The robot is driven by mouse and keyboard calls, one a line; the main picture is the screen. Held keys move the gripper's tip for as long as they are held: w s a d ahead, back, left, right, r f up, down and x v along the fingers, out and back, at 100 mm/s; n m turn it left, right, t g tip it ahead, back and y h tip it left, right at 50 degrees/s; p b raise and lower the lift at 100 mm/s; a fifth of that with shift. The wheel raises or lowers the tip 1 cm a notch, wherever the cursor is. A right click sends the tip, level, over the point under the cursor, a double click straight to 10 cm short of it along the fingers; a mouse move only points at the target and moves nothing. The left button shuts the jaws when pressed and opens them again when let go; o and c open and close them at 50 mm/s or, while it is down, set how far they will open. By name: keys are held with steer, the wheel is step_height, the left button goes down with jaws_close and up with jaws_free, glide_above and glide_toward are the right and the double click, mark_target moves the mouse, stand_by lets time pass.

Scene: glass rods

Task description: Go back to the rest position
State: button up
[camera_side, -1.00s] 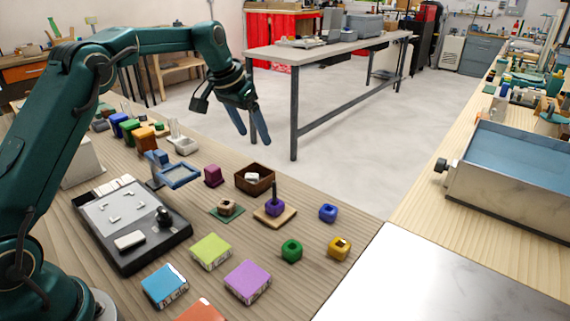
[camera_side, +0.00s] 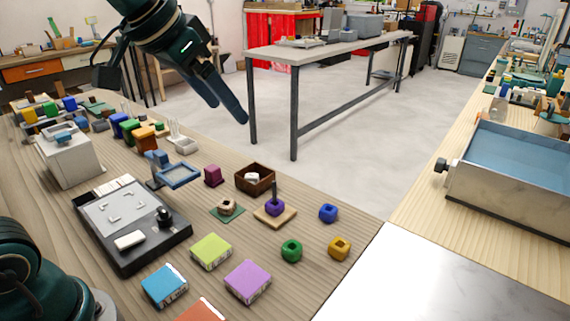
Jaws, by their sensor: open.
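My gripper (camera_side: 228,98) is at the upper left of the side view, raised in the air well above the wooden table (camera_side: 292,287). Its two blue-grey fingers are apart and point down to the right, with nothing between them. My arm comes in from the top edge, and its upper links are out of the picture. No object on the table touches the gripper.
A purple block (camera_side: 275,207) sits around a dark peg on a wooden base. Blue (camera_side: 328,213), green (camera_side: 291,250) and yellow (camera_side: 339,248) blocks lie nearby. A brown box (camera_side: 255,178) and a black tray (camera_side: 150,255) stand left of them. The air around the gripper is clear.

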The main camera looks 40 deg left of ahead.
steer(key=s+f, duration=0.5)
steer(key=s, duration=0.2)
steer(key=s+d+f+n+g, duration=0.1)
steer(key=s+f, duration=0.4)
steer(key=s, duration=0.2)
steer(key=shift+s+d+f, duration=0.2)
steer(key=shift+s+d, duration=0.1)
steer(key=shift+s, duration=0.05)
